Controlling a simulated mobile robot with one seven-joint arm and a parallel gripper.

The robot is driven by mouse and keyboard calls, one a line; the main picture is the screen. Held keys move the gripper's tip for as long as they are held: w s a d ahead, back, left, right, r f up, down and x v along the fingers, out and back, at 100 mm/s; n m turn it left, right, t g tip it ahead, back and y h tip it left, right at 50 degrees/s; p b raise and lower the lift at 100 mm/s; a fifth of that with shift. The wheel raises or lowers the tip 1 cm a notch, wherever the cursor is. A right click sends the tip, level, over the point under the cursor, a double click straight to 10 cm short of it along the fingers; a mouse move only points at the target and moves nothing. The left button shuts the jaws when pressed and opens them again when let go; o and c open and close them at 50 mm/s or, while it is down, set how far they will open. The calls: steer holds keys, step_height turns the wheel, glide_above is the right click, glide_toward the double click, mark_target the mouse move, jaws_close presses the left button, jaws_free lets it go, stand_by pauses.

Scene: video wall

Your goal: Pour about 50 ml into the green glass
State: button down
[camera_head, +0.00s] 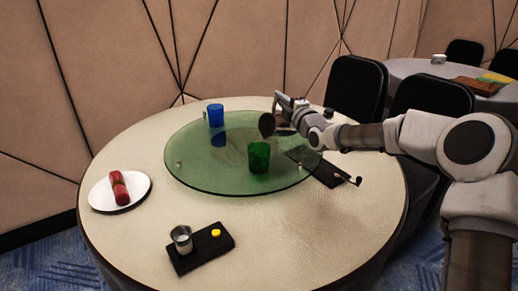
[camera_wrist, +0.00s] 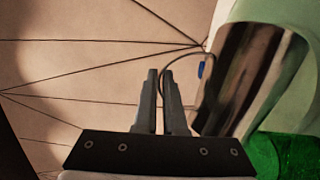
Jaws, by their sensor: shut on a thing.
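The green glass (camera_head: 259,157) stands upright on the green glass turntable (camera_head: 200,178); part of it shows at the lower right of the wrist view (camera_wrist: 292,155). My gripper (camera_head: 283,103) is shut on the thin handle of a shiny metal jug (camera_head: 268,125). The jug is held above the green glass and looks tilted, its dark mouth toward the left. In the wrist view the jug (camera_wrist: 245,75) is right of my fingers (camera_wrist: 160,95). I cannot see any liquid stream or the level in the glass.
A blue glass (camera_head: 216,115) stands at the turntable's back. A white plate (camera_head: 98,195) with a red roll (camera_head: 120,188) is at left. A dark tray (camera_head: 205,258) holds a metal cup (camera_head: 182,239) and a yellow item (camera_head: 216,233). Another dark tray (camera_head: 328,174) is at right.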

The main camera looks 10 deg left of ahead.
steer(key=shift+s+a+r+b, duration=0.1)
steer(key=shift+s+r+b, duration=0.1)
steer(key=shift+b, duration=0.1)
stand_by(0.4)
steer(key=shift+w+r+p, duration=0.25)
steer(key=shift+w+p, duration=0.05)
steer(key=shift+p, duration=0.6)
steer(key=w+m+p, duration=0.1)
steer(key=w+d+m+p, duration=0.1)
steer(key=w+d+m+g+h+p, duration=0.1)
steer(key=p, duration=0.1)
steer(key=shift+f, duration=0.35)
steer(key=f, duration=0.1)
steer(key=w+m+p, duration=0.1)
steer(key=f+m+p, duration=0.1)
steer(key=shift+w+d+f+g, duration=0.15)
steer(key=shift+d+f+g, duration=0.2)
steer(key=shift+d+g, duration=0.05)
steer(key=shift+f, duration=0.25)
steer(key=shift+w+d+f+m+h+p, duration=0.15)
steer(key=shift+w+f+m+h+p, duration=0.15)
steer(key=shift+f+m+p, duration=0.2)
steer(key=shift+p, duration=0.35)
